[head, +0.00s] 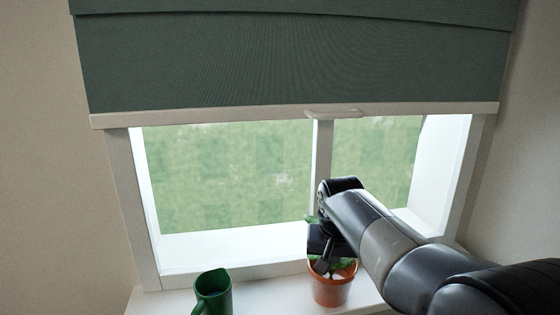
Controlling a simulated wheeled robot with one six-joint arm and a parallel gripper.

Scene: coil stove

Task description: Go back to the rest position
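My arm reaches in from the lower right of the head view. My gripper (325,258) points down at the potted plant, in front of its leaves and just over the pot's rim. Its fingers are small, dark and partly mixed with the leaves, so I cannot tell whether it is open or shut, or whether it touches the plant. The plant has green leaves and stands upright in an orange-brown pot (333,290) on the white sill.
A green mug (213,293) stands on the sill (270,297) left of the pot, with clear sill between them. Behind is a window (230,180) with a white frame. A dark green blind (290,60) hangs over its top, with a pale bottom bar (220,115).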

